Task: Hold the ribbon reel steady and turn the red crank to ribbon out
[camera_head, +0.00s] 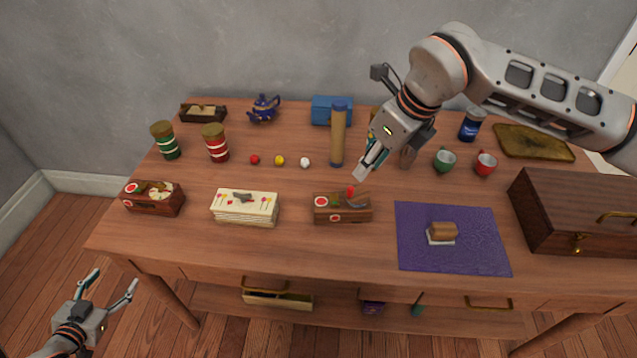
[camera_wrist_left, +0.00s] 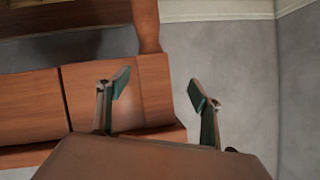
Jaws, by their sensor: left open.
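A small wooden box (camera_head: 342,212) with red and white round marks stands near the front middle of the table. A red knob (camera_head: 351,190) shows on its top; I take this for the crank, but the reel itself is too small to make out. My right gripper (camera_head: 366,168) points down just above and behind the red knob, apart from the box as far as I can see. Its fingers are too small to judge. My left gripper (camera_head: 112,286) is open and empty, off the table's front left corner. Its spread fingers also show in the left wrist view (camera_wrist_left: 160,100).
A similar wooden box (camera_head: 153,200) and a stack of cream cards (camera_head: 245,209) stand to the left. A tall tan cylinder (camera_head: 337,140) stands behind. A purple mat (camera_head: 420,258) and a large wooden chest (camera_head: 570,215) lie right. A drawer (camera_head: 278,300) hangs below the front edge.

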